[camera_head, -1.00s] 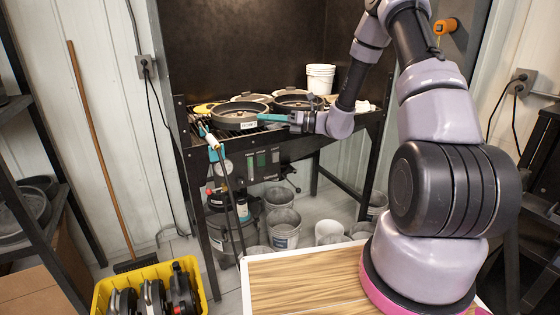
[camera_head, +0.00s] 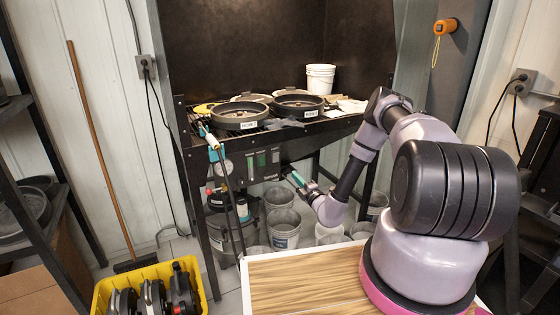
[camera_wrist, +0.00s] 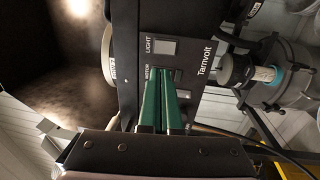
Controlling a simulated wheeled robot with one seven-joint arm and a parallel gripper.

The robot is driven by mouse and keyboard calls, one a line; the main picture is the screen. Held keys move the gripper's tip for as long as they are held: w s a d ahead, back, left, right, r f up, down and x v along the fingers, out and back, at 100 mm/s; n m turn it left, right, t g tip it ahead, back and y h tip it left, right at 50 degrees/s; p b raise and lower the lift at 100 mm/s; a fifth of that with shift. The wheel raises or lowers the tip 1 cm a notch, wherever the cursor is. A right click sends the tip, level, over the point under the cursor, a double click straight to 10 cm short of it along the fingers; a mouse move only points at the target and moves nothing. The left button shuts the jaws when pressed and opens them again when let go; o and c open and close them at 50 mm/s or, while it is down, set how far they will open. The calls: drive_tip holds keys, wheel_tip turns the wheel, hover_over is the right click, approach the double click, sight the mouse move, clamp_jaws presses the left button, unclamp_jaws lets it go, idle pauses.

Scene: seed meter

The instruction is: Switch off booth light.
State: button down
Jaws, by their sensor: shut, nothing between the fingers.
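The dark control panel (camera_head: 262,162) hangs under the front edge of the booth bench. In the wrist view the panel (camera_wrist: 190,60) fills the middle, turned sideways, with a "LIGHT" label and a pale switch (camera_wrist: 165,46) beside it. A second switch (camera_wrist: 179,75), dark, sits beside a label that seems to read "MOTOR". My gripper (camera_head: 291,177) is shut and empty, just right of the panel. In the wrist view its green fingertips (camera_wrist: 160,80) overlap the second switch's area, below the light switch. I cannot tell whether they touch the panel or how the light switch is set.
Round pans (camera_head: 240,116) and a white bucket (camera_head: 320,79) stand on the bench (camera_head: 345,124) above. Buckets (camera_head: 284,228) stand on the floor below. A hose and a rod hang at the panel's left. A yellow crate (camera_head: 100,292) is front left.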

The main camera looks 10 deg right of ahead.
sight(277, 155)
drive_tip(key=x, duration=1.4)
drive_tip(key=shift+r, duration=0.15)
